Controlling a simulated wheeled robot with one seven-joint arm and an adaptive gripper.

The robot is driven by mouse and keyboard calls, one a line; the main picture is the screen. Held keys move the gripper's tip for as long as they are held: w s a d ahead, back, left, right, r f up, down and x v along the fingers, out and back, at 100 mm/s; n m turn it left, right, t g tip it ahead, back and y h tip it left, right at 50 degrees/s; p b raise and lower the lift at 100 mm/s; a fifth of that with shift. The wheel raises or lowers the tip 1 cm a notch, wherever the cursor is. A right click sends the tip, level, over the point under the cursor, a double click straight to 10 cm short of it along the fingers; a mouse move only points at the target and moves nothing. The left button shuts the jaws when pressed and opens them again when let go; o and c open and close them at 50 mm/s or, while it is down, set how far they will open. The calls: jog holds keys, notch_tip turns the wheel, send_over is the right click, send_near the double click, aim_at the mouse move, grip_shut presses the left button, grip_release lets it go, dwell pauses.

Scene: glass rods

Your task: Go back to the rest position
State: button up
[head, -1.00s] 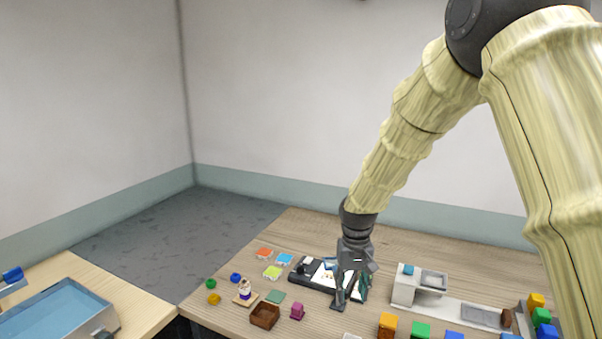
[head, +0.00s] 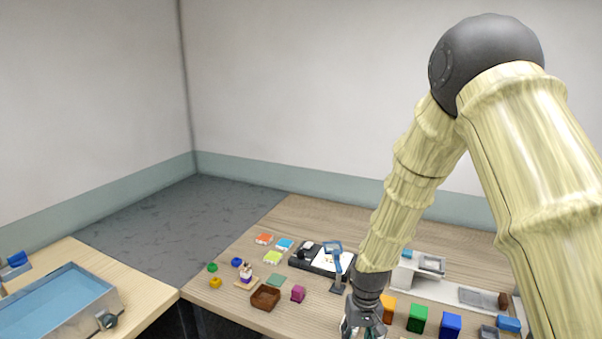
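My gripper (head: 364,326) is at the bottom of the head view, over the front part of the wooden table (head: 235,261). Its fingers are cut off by the lower edge of the picture, so I cannot tell whether they are open or shut. The upper part of my arm bends above the right half of the table. Left of my gripper and farther back is a black tray (head: 308,263) with a white sheet and small items. A blue-headed stand (head: 337,268) stands at its right side.
A brown box (head: 265,297) and a magenta block (head: 298,293) lie left of my gripper. Orange, green (head: 417,318) and blue (head: 450,325) blocks stand to its right. A grey-white unit (head: 420,268) is behind. A blue basin (head: 60,300) is on a separate table at left.

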jog(key=s+d+f+b, duration=0.2)
jog(key=s+d+f, duration=0.1)
jog(key=s+f, duration=1.35)
jog(key=s+d+f, duration=0.1)
jog(key=s+f, duration=0.2)
jog(key=s, duration=0.4)
jog(key=s+d+f+b, duration=0.1)
jog(key=s+d+f, duration=0.1)
jog(key=s, duration=0.4)
jog(key=s+d+f+m, duration=0.1)
jog(key=s+d+f, duration=0.1)
jog(key=s+f, duration=0.3)
jog(key=s, duration=0.2)
jog(key=shift+s, duration=0.35)
